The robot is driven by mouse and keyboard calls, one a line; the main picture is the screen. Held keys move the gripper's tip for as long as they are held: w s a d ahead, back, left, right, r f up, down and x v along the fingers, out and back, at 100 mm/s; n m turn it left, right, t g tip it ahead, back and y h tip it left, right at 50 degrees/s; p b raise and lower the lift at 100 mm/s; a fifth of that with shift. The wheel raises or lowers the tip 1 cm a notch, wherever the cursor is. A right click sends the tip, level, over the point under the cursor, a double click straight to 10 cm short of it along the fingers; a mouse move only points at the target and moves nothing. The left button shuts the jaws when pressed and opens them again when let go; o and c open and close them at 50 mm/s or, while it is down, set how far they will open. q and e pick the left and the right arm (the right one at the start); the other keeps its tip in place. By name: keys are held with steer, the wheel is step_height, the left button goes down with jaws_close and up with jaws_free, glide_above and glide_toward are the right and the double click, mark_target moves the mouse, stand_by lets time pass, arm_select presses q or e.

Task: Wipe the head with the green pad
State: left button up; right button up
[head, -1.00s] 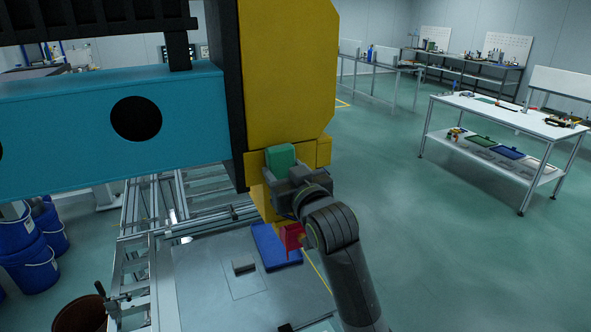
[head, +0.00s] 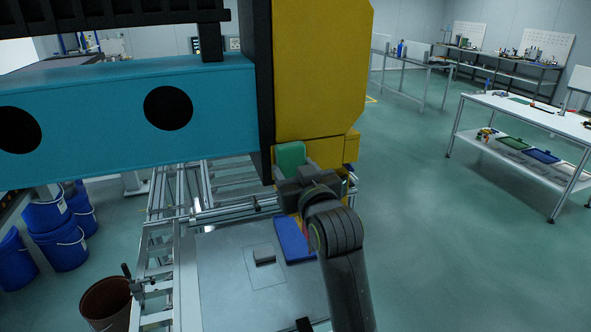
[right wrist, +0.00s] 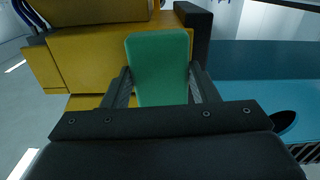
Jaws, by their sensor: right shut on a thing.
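The yellow head (head: 318,75) hangs at the end of a teal beam (head: 80,118), with a dark plate between them. My right gripper (head: 292,172) is shut on the green pad (head: 291,157) near the lower left corner of the head. In the right wrist view the pad (right wrist: 160,68) stands upright between the two fingers (right wrist: 160,92), in front of the yellow head (right wrist: 90,60). I cannot tell whether the pad touches the head. My left gripper is not in view.
Below lies a grey plate (head: 225,275) with a blue pad (head: 291,238) and a small grey block (head: 264,256). Metal rails (head: 165,240) run at its left. Blue buckets (head: 60,245) and a brown bin (head: 106,302) stand left. The floor at right is clear up to a white table (head: 530,118).

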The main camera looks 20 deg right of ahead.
steer(key=s+p, duration=0.1)
steer(key=s, duration=0.5)
steer(key=shift+d, duration=0.1)
stand_by(0.3)
steer(key=s, duration=0.3)
steer(key=shift+p, duration=0.4)
steer(key=shift+f, duration=0.1)
